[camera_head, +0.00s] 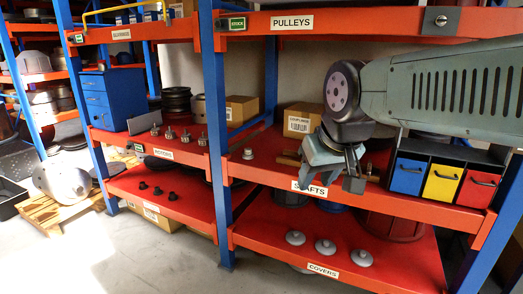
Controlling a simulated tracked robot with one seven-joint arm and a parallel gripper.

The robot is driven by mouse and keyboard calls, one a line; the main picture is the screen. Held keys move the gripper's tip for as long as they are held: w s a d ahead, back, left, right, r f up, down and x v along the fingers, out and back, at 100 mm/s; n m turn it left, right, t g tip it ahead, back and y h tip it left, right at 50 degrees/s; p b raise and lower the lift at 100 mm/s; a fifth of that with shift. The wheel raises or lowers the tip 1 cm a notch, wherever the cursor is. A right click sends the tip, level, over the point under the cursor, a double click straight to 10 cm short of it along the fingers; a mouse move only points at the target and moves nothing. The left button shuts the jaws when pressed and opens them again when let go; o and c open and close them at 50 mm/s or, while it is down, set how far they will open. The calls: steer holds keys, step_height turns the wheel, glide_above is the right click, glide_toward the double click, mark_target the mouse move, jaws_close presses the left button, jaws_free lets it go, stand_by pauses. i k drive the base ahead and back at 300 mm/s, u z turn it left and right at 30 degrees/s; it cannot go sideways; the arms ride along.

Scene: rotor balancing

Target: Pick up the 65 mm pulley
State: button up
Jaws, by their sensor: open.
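I cannot tell any object in view as the 65 mm pulley. The label PULLEYS (292,22) is on the top red beam of the right bay, and the shelf above it is mostly cut off by the picture's top edge. My gripper (333,186) is open, pointing down in front of the SHAFTS shelf (265,166) of the right bay. I see nothing held between its fingers. My arm and gripper hide part of that shelf.
Blue, yellow and red bins (442,183) stand at the shelf's right. A small metal part (248,153) is at its left. Several grey covers (326,247) lie below. Several metal parts (170,133) stand on the ROTORS shelf. A blue upright (216,130) separates the bays. Floor in front is clear.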

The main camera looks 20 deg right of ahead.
mark_target(247, 155)
steer(key=u, duration=0.15)
steer(key=i, duration=1.1)
steer(key=u, duration=0.75)
